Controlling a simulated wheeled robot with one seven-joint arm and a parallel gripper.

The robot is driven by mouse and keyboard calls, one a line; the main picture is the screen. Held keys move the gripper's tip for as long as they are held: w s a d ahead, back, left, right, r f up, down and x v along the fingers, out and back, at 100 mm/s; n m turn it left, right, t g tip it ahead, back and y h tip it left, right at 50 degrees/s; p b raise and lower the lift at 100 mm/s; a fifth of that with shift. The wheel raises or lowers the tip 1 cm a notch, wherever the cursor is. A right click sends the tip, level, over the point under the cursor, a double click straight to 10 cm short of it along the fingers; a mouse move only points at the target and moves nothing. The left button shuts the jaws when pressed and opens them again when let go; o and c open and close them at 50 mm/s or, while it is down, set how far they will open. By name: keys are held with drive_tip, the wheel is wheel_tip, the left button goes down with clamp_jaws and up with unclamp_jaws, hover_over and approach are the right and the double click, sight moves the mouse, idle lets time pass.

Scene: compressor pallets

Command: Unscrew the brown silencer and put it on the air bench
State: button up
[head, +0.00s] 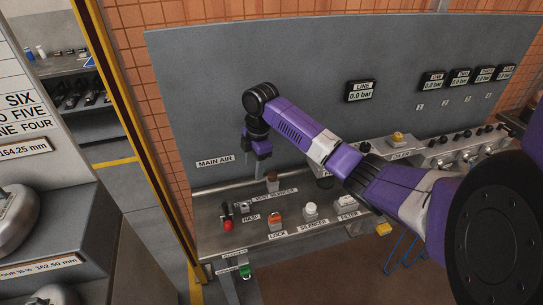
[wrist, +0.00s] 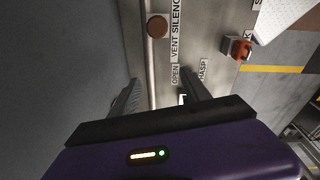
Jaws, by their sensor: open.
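The brown silencer (head: 272,182) stands on the steel top of the air bench (head: 216,199), behind a label reading VENT SILENCER. In the wrist view it is a round brown cap (wrist: 157,26), beyond the fingertips. My gripper (head: 252,163) points down above the bench, to the left of the silencer and apart from it. In the wrist view my gripper (wrist: 158,94) is open, with nothing seen between its two dark fingers. The lower part of the silencer and its thread are hidden.
A red-knobbed valve (head: 228,225), an orange lock (head: 275,219) and a white piece (head: 311,209) by the SILENCER label stand along the front of the bench. A tall grey panel (head: 300,80) rises behind. A LINE gauge (head: 360,90) reads 0.0 bar.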

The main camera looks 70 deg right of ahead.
drive_tip(key=r+g, duration=0.1)
drive_tip(key=r, duration=0.1)
hover_over(272, 174)
drive_tip(key=shift+a+f, duration=0.1)
drive_tip(key=shift+f+p, duration=0.6)
drive_tip(key=shift+f, duration=3.2)
drive_tip(key=shift+c, duration=0.4)
clamp_jaws()
drive_tip(key=shift+n, duration=1.8)
drive_tip(key=shift+s+n, duration=0.1)
drive_tip(key=shift+n, duration=1.8)
